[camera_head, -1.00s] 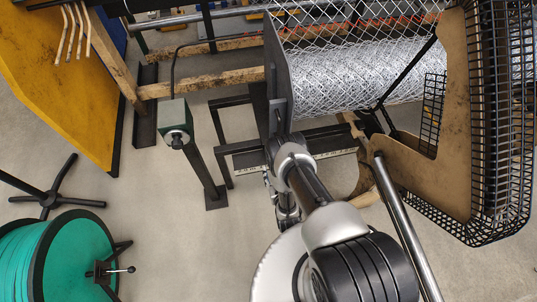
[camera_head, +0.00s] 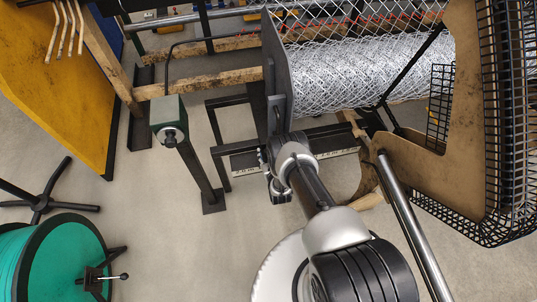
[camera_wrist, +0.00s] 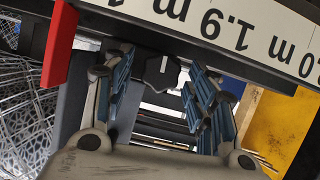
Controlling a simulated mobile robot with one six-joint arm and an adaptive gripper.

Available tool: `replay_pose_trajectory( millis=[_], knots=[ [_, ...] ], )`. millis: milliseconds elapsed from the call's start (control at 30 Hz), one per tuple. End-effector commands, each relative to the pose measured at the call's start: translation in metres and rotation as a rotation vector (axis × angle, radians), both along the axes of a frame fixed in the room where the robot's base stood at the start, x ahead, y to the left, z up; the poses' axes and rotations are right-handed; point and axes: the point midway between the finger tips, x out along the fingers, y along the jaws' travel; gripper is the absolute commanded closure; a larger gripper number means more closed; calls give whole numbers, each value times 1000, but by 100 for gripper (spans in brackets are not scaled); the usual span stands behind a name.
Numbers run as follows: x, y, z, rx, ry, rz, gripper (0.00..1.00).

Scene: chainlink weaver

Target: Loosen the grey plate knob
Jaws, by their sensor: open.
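In the wrist view a dark lobed knob (camera_wrist: 160,73) with a short white mark sits below a white measuring scale. My gripper (camera_wrist: 158,80) is open, with one blue-padded finger on each side of the knob. The knob lies between the fingers near their tips; whether either finger touches it I cannot tell. In the head view the tall dark grey plate (camera_head: 274,60) stands at the left end of the wire mesh roll. There, my own arm covers much of the area under the plate, and I cannot make out the knob.
The scale (camera_wrist: 240,30) runs close above my fingers, with a red pointer (camera_wrist: 60,45) at left. In the head view a green box on a post (camera_head: 169,122) stands left of my arm. A guard cage (camera_head: 505,130) stands right. Open floor lies between post and green drum (camera_head: 50,262).

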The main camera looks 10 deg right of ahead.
Motion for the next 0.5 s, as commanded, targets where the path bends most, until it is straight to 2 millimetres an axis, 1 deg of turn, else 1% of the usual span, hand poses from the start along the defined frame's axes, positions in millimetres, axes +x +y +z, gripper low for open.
replay_pose_trajectory(
  millis=[67,500],
  knots=[
    [0,0,0,0,0,0,50],
    [0,0,0,0,0,0,79]
  ],
)
